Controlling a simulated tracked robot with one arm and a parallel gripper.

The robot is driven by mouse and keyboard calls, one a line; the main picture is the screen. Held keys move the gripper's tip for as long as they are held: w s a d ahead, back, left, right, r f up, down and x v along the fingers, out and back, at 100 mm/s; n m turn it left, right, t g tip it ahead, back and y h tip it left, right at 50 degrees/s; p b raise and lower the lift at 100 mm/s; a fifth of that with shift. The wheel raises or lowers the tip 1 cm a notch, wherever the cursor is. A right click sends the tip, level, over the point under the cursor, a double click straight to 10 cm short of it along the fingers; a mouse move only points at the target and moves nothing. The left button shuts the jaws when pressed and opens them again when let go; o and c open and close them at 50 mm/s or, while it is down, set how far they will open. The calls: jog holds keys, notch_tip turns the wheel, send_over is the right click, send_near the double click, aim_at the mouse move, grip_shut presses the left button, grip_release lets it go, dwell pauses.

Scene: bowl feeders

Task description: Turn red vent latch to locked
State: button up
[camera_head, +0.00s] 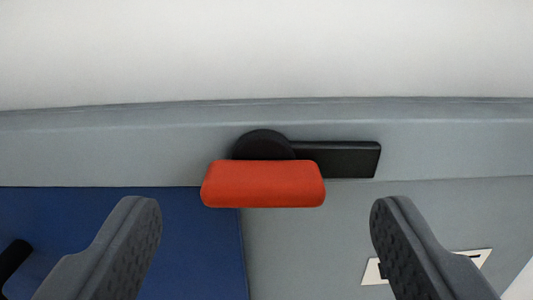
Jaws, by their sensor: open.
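The red vent latch (263,184) is a rounded red handle, lying level across the middle of the view. Behind it are a round black hub (263,145) and a black bar (338,158) that reaches to the right. They sit on a grey frame (120,148). My gripper (265,225) is open, with one dark grey finger at the lower left and one at the lower right. The latch lies between and a little above the fingertips in the picture. Neither finger appears to touch it. The hub is partly hidden by the red handle.
A blue panel (190,245) fills the lower left, beside a grey panel (300,260). A white label with black marks (375,271) is partly hidden by the right finger. A black part (12,258) shows at the left edge. A plain white surface (260,50) lies above the frame.

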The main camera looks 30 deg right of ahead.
aim_at(296, 163)
jog(key=shift+x, duration=1.25)
jog(key=c, duration=1)
jog(key=shift+d, duration=0.1)
